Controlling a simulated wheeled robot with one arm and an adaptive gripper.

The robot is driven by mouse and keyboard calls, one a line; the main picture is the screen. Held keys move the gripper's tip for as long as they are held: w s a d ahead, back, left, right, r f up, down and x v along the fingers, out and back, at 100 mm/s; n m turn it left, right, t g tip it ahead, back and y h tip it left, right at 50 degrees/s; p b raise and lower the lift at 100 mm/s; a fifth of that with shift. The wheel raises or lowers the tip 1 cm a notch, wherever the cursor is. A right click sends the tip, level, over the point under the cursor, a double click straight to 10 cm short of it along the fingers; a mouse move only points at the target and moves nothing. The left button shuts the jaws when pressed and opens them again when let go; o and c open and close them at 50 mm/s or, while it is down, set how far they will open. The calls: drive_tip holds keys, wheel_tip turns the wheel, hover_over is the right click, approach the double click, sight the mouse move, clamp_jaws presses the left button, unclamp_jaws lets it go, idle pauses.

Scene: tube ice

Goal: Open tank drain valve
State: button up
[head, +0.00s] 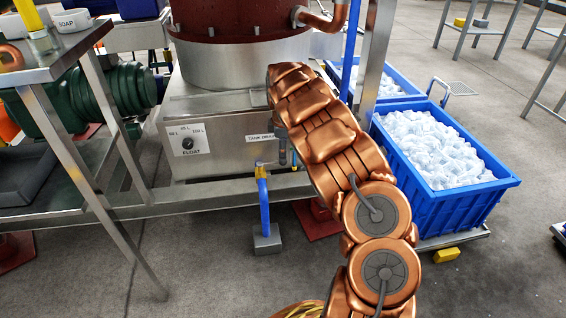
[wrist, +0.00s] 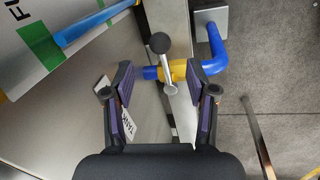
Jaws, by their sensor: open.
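The drain valve has a yellow body (wrist: 179,72) on a blue pipe (wrist: 216,50). In the wrist view its metal lever (wrist: 166,62) with a dark ball knob (wrist: 159,43) lies crosswise to the pipe. My gripper (wrist: 165,82) is open, with a finger on each side of the valve; I cannot tell whether either touches it. In the head view, the blue pipe (head: 264,205) drops below the tank base beside a TANK DRAIN label (head: 262,137).
The steel tank base (head: 215,150) with its FLOAT dial (head: 187,143) is left of the arm. A steel table (head: 50,60) stands at the left. A blue crate (head: 440,210) of ice is at the right. A grey block (head: 267,240) sits below the pipe.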

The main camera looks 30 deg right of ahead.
sight(283, 160)
drive_tip(key=f+b, duration=0.1)
drive_tip(key=f, duration=0.1)
drive_tip(key=f+b, duration=0.1)
drive_tip(key=f, duration=0.2)
drive_tip(key=w+f, duration=0.1)
drive_tip(key=f, duration=0.1)
drive_tip(key=shift+d+f+b, duration=0.15)
drive_tip(key=shift+d+b, duration=0.2)
drive_tip(key=shift+b, duration=0.05)
drive_tip(key=shift+w, duration=0.1)
drive_tip(key=shift+c, duration=0.4)
clamp_jaws()
